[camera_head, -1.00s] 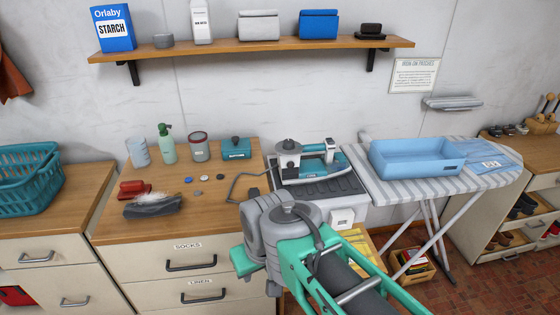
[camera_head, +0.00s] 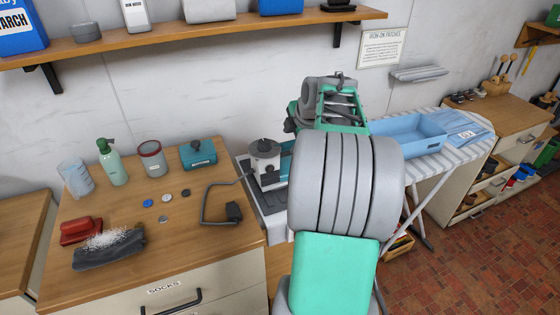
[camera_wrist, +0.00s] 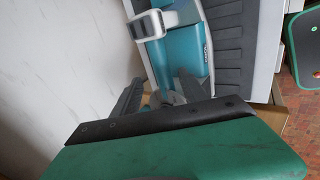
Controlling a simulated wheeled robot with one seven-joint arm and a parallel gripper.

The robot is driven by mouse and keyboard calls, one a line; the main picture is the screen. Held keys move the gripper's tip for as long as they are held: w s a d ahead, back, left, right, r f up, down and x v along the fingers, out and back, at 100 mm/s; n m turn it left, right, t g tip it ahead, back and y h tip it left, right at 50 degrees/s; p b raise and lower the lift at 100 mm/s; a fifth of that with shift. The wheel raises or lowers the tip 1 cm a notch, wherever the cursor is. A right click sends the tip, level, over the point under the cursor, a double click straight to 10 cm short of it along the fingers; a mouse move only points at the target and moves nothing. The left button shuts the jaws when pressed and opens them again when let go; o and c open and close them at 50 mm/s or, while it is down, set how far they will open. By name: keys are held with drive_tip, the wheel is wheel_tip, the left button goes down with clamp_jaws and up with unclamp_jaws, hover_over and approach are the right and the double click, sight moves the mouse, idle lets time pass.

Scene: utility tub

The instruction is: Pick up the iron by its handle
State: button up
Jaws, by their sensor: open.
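The iron (camera_head: 265,152) is teal and white with a grey top. It sits on a grey ribbed rest (camera_head: 276,229) on the bench top in the head view, and my arm hides its right part. The wrist view shows a teal part of the iron (camera_wrist: 192,62) and a white and grey piece of it near the top. My gripper (camera_wrist: 160,96) is open, its dark fingers apart and pointing towards the iron. I see no part of the iron held. In the head view my arm hides the fingers, so the exact gap to the handle cannot be told.
A wooden shelf (camera_head: 200,38) runs along the wall above. To the left stand a green bottle (camera_head: 112,165), a can (camera_head: 151,158) and a teal box (camera_head: 198,154). A grey cord (camera_head: 205,205) lies beside the iron. A blue tub (camera_head: 412,133) sits on the ironing board at right.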

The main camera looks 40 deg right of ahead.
drive_tip(key=p, duration=0.2)
hover_over(288, 160)
wheel_tip(288, 160, down, 7)
drive_tip(key=shift+s+a+r, duration=0.1)
drive_tip(key=shift+c, duration=0.4)
clamp_jaws()
drive_tip(key=shift+r, duration=0.15)
